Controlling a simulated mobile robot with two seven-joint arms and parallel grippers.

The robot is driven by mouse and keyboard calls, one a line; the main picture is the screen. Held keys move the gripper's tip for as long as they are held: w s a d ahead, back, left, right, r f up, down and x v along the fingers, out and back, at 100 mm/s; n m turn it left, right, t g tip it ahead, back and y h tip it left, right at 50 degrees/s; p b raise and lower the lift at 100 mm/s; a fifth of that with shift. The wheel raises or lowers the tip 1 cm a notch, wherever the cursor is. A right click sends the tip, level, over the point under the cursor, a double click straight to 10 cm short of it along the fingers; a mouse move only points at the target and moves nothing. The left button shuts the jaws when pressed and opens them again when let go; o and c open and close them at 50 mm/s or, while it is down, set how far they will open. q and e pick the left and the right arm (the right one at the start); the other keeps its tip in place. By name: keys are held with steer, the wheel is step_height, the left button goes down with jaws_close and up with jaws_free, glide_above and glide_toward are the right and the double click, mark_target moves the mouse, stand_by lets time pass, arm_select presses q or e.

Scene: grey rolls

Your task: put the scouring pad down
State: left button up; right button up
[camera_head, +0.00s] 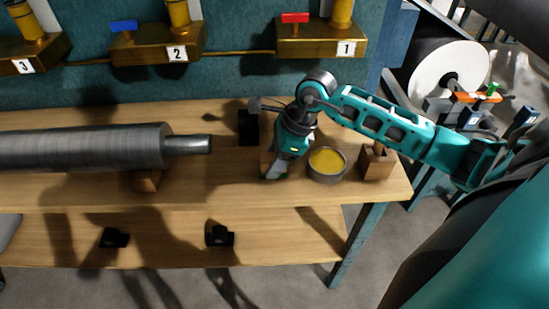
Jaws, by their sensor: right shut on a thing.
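My right gripper (276,169) points down at the wooden bench, just left of a round tin, and is shut on the scouring pad. Only a small dark green edge of the pad (270,177) shows at the fingertips; the gripper hides the rest. A small brown wooden piece (265,160) shows beside the fingers, partly hidden. I cannot tell whether the pad touches it or the bench. My left gripper is not in view.
The tin (327,163) holds yellow stuff, close right of my gripper. A wooden block (378,162) stands near the bench's right end. A grey roll (85,147) lies at left, its shaft pointing right. A black block (248,128) stands behind. Numbered brass fixtures (320,46) line the back wall.

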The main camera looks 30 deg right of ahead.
steer(key=shift+f, duration=0.15)
steer(key=o, duration=0.9)
steer(key=shift+r, duration=0.2)
steer(key=shift+r, duration=0.25)
steer(key=v, duration=1.1)
steer(key=shift+s+d+r, duration=0.15)
steer(key=shift+r, duration=0.1)
